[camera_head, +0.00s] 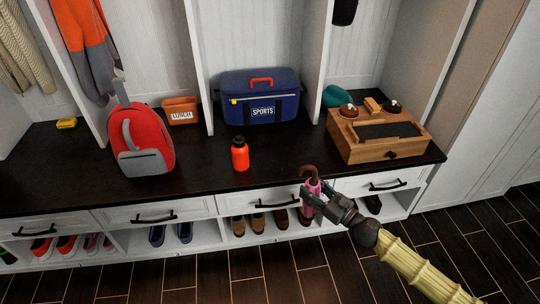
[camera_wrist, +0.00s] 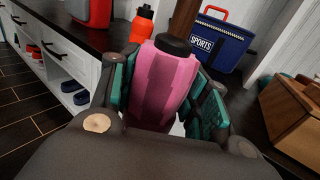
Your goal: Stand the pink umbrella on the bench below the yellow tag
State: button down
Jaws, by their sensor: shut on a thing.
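My gripper (camera_head: 314,198) is shut on the pink umbrella (camera_head: 314,185), in front of the bench's front edge. The umbrella's brown hooked handle points up. In the wrist view the pink body (camera_wrist: 163,82) with its black collar sits between the teal finger pads; its lower end is hidden. The dark-topped bench (camera_head: 205,165) runs across the head view, above white drawers. No yellow tag on the wall is clearly seen. A small yellow item (camera_head: 66,123) lies on the bench at far left; I cannot tell what it is.
Upright partitions divide the bays. The bench's left part is mostly clear. Shoes sit below.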

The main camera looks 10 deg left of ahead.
jog(key=shift+w+a+r+n+g+y+b, duration=1.35)
jog(key=shift+w+a+r+b, duration=2.8)
jog(key=shift+w+r+b, duration=2.25)
jog(key=w+d+f+b, duration=0.2)
jog(key=w+f, duration=0.1)
jog(key=w, duration=0.3)
jog(key=w+d+f+b, duration=0.1)
jog(key=w+f+b, duration=0.2)
jog(key=w, duration=0.4)
jog(key=shift+d+h+b, duration=0.3)
jog(key=shift+d+h, duration=0.05)
jog(key=shift+d, duration=0.05)
jog(key=shift+w+f+g, duration=0.1)
jog(key=shift+g, duration=0.15)
